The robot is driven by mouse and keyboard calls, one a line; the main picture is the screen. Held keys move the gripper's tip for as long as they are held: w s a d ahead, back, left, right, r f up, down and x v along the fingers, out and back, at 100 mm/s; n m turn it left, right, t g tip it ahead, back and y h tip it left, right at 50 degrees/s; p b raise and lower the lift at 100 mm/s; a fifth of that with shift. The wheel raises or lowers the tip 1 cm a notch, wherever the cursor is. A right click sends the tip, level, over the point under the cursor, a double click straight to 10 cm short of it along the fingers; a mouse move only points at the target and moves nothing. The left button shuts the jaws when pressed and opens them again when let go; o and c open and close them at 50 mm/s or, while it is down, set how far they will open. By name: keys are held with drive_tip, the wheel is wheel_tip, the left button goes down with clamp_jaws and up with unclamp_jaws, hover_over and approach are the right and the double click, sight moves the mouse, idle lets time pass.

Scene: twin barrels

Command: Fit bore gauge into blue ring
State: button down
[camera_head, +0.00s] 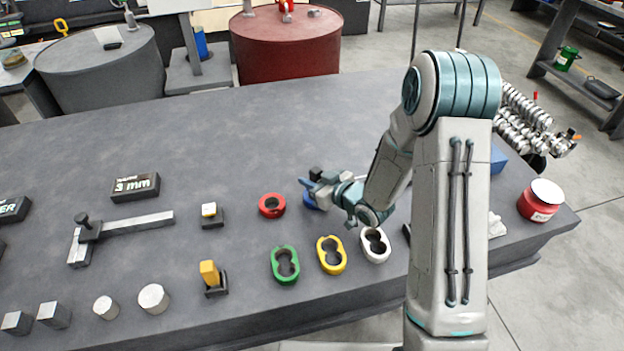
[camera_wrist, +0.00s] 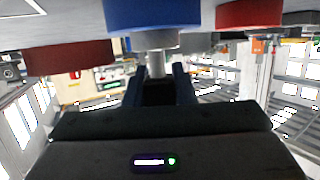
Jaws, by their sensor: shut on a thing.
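The blue ring (camera_head: 309,203) lies on the grey table, partly hidden by my gripper (camera_head: 312,186). In the wrist view the blue ring (camera_wrist: 155,14) fills the top middle, close to my gripper (camera_wrist: 156,82). My gripper is shut on the bore gauge, whose silver stem (camera_wrist: 156,64) shows between the dark fingers. The silver part of the gauge meets the lower edge of the blue ring in the wrist picture. I cannot tell whether it is inside the bore or only against it.
A red ring (camera_head: 271,205) lies just left of the blue one. Green (camera_head: 285,264), yellow (camera_head: 331,255) and white (camera_head: 375,245) two-hole pieces lie in front. A caliper (camera_head: 120,231) and small metal blocks are at left. A red jar (camera_head: 541,200) stands at right.

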drive_tip(key=shift+f+b, duration=0.5)
drive_tip(key=shift+f, duration=0.05)
drive_tip(key=c, duration=1.1)
unclamp_jaws()
drive_tip(key=shift+r, duration=0.1)
